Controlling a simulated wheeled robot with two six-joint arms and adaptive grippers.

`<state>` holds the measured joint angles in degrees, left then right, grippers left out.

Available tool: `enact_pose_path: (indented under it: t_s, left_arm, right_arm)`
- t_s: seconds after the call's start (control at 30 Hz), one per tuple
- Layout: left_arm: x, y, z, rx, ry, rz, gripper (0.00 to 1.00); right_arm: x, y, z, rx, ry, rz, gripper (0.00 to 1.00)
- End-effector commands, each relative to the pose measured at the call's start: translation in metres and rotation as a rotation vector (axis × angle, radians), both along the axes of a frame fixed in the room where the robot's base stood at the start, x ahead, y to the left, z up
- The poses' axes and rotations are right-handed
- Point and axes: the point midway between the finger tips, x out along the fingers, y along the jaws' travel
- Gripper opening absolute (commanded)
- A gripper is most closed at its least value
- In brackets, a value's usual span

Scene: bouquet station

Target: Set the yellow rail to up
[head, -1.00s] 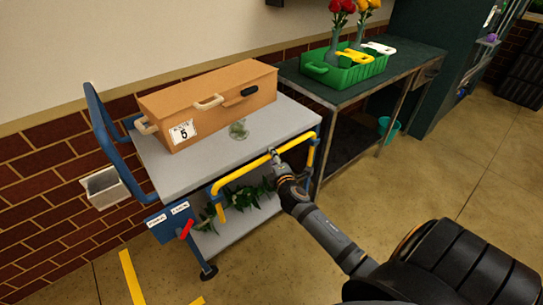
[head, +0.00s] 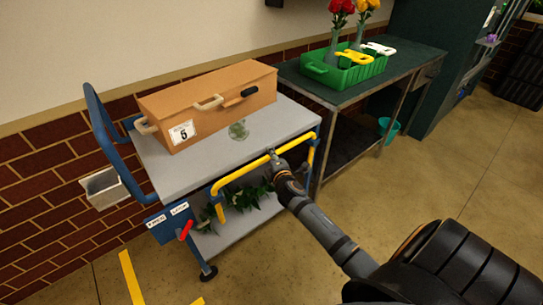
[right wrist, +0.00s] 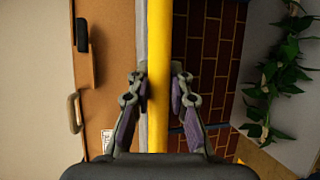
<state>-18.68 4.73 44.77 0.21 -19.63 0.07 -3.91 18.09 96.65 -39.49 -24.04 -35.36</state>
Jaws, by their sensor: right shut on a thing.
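The yellow rail (head: 241,173) runs along the front long side of the grey cart, at about the height of its top deck (head: 185,176). My right gripper (head: 273,155) is shut on the rail's top bar, right of its middle. In the right wrist view the yellow rail (right wrist: 158,75) passes between the two fingers of my right gripper (right wrist: 159,95). My left gripper is not in view.
A red lever (head: 187,230) is at the cart's front left corner. A green tray (head: 343,74) stands on the table at right.

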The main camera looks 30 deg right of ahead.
Motion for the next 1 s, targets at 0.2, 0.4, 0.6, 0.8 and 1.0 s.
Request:
enact_pose_path:
  t_s: [0.2,0.4,0.6,0.8,1.0]
  left_arm:
    - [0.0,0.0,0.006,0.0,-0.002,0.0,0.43]
    - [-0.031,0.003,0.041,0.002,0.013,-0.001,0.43]
    - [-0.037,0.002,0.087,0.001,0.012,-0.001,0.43]
    - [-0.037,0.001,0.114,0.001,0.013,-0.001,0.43]
    - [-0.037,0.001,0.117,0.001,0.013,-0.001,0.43]
  right_arm:
    - [0.0,0.0,0.005,0.0,0.001,0.0,0.0]
    - [0.0,0.0,0.056,-0.001,-0.004,0.001,0.0]
    - [0.001,0.0,0.106,-0.001,-0.005,0.001,0.0]
    - [0.001,0.0,0.135,-0.002,-0.004,0.002,0.0]
    - [0.001,0.0,0.138,-0.003,-0.004,0.002,0.0]
